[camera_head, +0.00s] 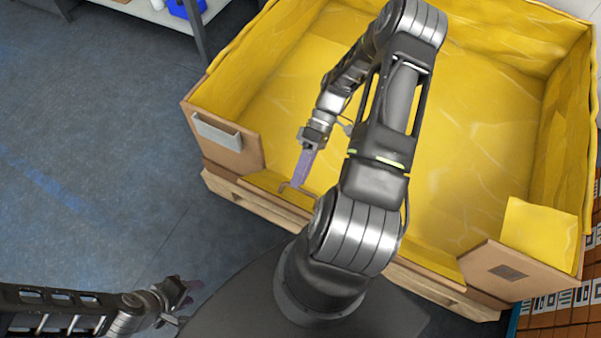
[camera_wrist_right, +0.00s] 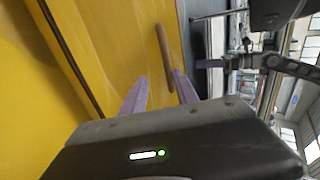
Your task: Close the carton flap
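The carton (camera_head: 225,158) is a large box with a yellow lining, and its front side is low in the middle. The flap at that front opening shows a thin brown edge (camera_wrist_right: 163,46) in the right wrist view. Most of the flap is hidden behind my right arm in the head view. My right gripper (camera_head: 302,168) points down at the front opening. In the right wrist view its purple fingers (camera_wrist_right: 160,92) stand apart, with the brown edge ahead between them, and I cannot tell whether they touch it. My left gripper (camera_head: 186,292) is outside the carton, low and left; its finger gap is unclear.
The carton stands on a wooden pallet (camera_head: 250,204). A grey label holder (camera_head: 217,132) is on its front left panel. A metal shelf (camera_head: 200,30) stands at the back left, and stacked orange boxes (camera_head: 560,308) at the right. The blue-grey floor (camera_head: 90,130) on the left is clear.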

